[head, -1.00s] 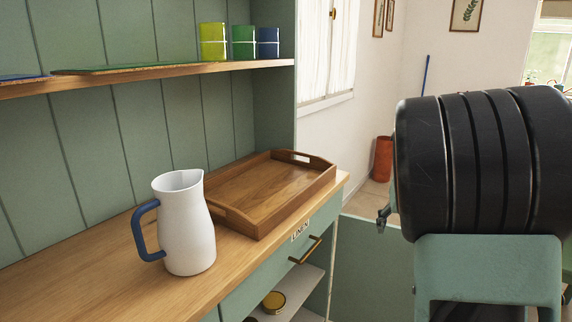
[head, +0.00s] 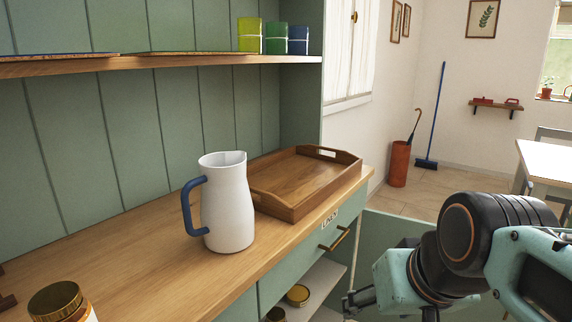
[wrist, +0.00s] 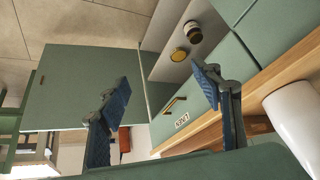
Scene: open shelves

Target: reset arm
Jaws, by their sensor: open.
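My gripper (wrist: 160,105) is open and empty in the wrist view, its two blue-padded fingers spread apart with nothing between them up close. In the head view my arm is at the lower right, in front of the shelf unit, and one dark finger (head: 360,299) shows at the picture's lower edge. The gripper is apart from the white jug (head: 228,205) with the blue handle, which stands upright on the wooden counter. The jug also shows partly at the right edge of the wrist view (wrist: 296,110).
A wooden tray (head: 300,209) lies on the counter (head: 150,255) behind the jug. A jar with a gold lid (head: 56,300) stands near left. A drawer with a brass handle (head: 336,239) and an open lower shelf with jars are below. A table (head: 548,160) stands at far right.

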